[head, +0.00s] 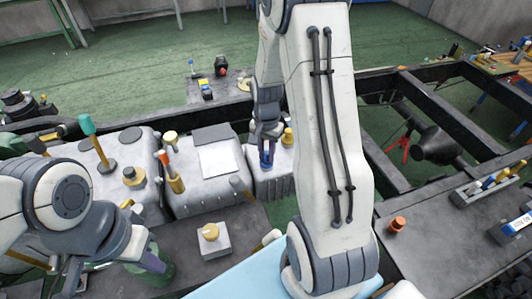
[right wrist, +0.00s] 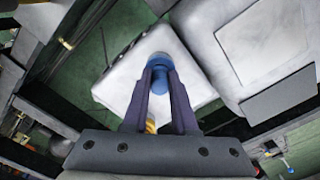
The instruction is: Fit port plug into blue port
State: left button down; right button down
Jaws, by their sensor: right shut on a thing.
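My right gripper (head: 267,150) reaches down over the small white tank (head: 272,185) at the right end of the row. It is shut on a blue piece (right wrist: 160,68), which shows between the fingertips in the right wrist view. The blue piece sits at the tank's top face; plug and blue port cannot be told apart there, and the fingers hide part of it. My left gripper (head: 112,268) is at the lower left, its fingers apart and empty, near a green jar (head: 160,274).
Two larger white tanks stand left of the small one, with a yellow-topped fitting (head: 134,175) and an orange-tipped handle (head: 166,160). A yellow cap (head: 288,137) stands close beside my right gripper. A grey block with yellow knob (head: 210,236) lies in front. Dark frame beams surround the tanks.

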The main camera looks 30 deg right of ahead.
aim_at(266, 153)
jog(key=c, duration=0.7)
grip_release()
notch_tip(266, 153, up, 12)
jog(key=s+a+r+n, duration=0.1)
jog(key=s+a+n, duration=0.3)
jog(key=a, duration=0.5)
jog(key=s+a+r+n, duration=0.25)
jog(key=a+n, duration=0.35)
jog(key=a, duration=0.3)
jog(key=s+a+n, duration=0.3)
jog(key=s+n, duration=0.1)
jog(key=s, duration=0.2)
jog(key=s+a+n+y, duration=0.1)
jog(key=s+a+n, duration=0.3)
jog(key=s, duration=0.3)
jog(key=shift+s+a+f+n, duration=0.25)
jog(key=shift+f+n, duration=0.2)
jog(key=shift+n, duration=0.25)
